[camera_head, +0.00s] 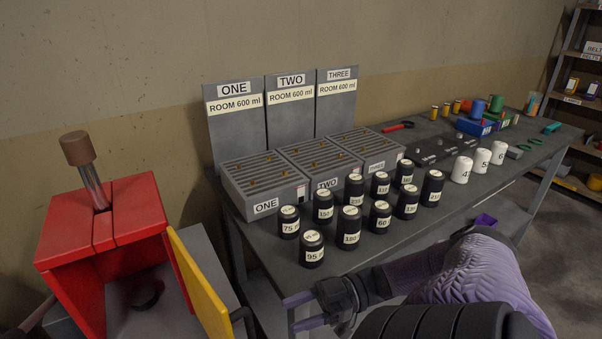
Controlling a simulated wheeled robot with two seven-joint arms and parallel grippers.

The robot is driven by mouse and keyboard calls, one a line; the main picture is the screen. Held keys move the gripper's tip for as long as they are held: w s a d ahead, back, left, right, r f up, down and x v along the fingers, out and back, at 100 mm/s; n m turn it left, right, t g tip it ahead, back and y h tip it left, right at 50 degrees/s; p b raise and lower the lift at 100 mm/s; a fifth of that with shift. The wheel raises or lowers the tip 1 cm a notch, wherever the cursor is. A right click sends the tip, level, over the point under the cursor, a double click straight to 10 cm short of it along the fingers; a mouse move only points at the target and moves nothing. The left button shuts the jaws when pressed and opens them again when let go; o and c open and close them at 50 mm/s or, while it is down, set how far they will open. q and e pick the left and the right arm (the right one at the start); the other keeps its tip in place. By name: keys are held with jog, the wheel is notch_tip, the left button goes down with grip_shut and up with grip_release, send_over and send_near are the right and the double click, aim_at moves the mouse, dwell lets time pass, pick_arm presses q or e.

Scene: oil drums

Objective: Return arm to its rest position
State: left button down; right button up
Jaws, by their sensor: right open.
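My right arm comes in from the lower right, with a purple sleeve-like link. My right gripper (291,313) is open and empty, its two purple fingers pointing left below the near edge of the grey table (262,243). It is apart from the black drums, the nearest being the 95 ml drum (312,250). Several black drums with number labels stand upright in front of the grated bays ONE (263,190), TWO (320,166) and THREE (372,149). My left gripper is not in view.
A red box (102,220) with a metal post and a yellow panel (197,285) stand at the left. White drums 4 (462,170), 5 (481,160) and 6 (498,152) stand at the table's right. Farther back are cups and tools. A shelf (560,85) is at the far right.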

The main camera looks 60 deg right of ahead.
jog(key=shift+v, duration=0.8)
